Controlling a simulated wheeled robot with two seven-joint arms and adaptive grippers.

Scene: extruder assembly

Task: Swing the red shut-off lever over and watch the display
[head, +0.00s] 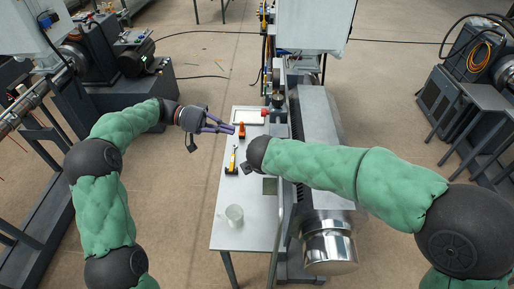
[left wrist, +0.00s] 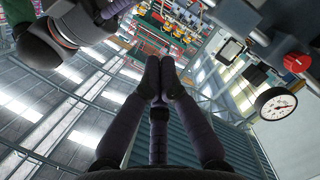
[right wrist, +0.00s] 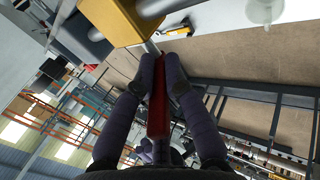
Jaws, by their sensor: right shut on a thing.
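The red shut-off lever (right wrist: 159,105) is a long red bar in the right wrist view. It runs between the fingers of my right gripper (right wrist: 162,75), which is shut on it. A yellow block (right wrist: 124,22) sits just beyond the fingertips. In the head view my right arm hides the lever and most of this gripper. My left gripper (head: 234,129) is over the far part of the narrow table, its fingertips close together. In the left wrist view its fingers (left wrist: 160,80) meet with nothing between them. I cannot make out the display's reading.
The narrow table (head: 239,240) carries a clear mug (head: 234,214), a yellow-handled tool (head: 232,162), a small orange-red item (head: 242,131) and a tray (head: 234,116). The extruder (head: 318,130) stands along its right side. A round gauge (left wrist: 275,104) and red knob (left wrist: 296,62) are right of my left gripper.

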